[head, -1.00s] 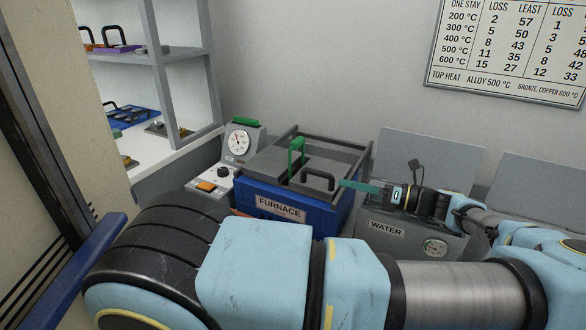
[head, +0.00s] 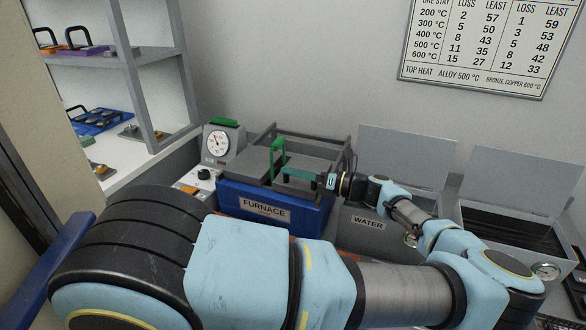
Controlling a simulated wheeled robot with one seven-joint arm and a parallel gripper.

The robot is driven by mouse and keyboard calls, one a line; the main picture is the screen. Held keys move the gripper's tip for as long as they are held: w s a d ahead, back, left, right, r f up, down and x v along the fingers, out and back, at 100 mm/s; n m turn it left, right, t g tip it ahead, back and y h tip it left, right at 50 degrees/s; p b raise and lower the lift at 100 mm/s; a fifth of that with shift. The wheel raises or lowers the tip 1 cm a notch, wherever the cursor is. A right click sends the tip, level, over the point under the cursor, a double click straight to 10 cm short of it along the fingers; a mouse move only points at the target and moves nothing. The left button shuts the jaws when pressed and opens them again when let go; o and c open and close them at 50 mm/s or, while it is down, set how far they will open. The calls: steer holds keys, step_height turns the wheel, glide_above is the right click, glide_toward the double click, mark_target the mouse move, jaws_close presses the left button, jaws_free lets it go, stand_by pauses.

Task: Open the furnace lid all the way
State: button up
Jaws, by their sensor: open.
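The furnace (head: 232,196) is a blue box labelled FURNACE, with a flat grey lid (head: 246,165) on top inside a dark raised frame. The lid looks level and covers most of the top; I cannot tell whether any gap shows. An upright green handle (head: 278,150) stands on the top. My gripper (head: 287,173) reaches in from the right, low over the lid, with its teal fingers pointing left and their tips close beside the green handle. It is open. I cannot tell whether the fingers touch or surround a handle. The black handle is largely hidden behind my gripper.
A box labelled WATER (head: 368,223) stands right of the furnace, with a raised grey lid (head: 408,160). Another open bath (head: 515,232) stands further right. A dial gauge (head: 217,143) and a control box (head: 203,175) are at the left, beside shelves (head: 150,60).

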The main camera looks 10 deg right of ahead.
steer(key=shift+w+a, duration=0.1)
steer(key=shift+a, duration=0.1)
jaws_close()
stand_by(0.3)
stand_by(1.1)
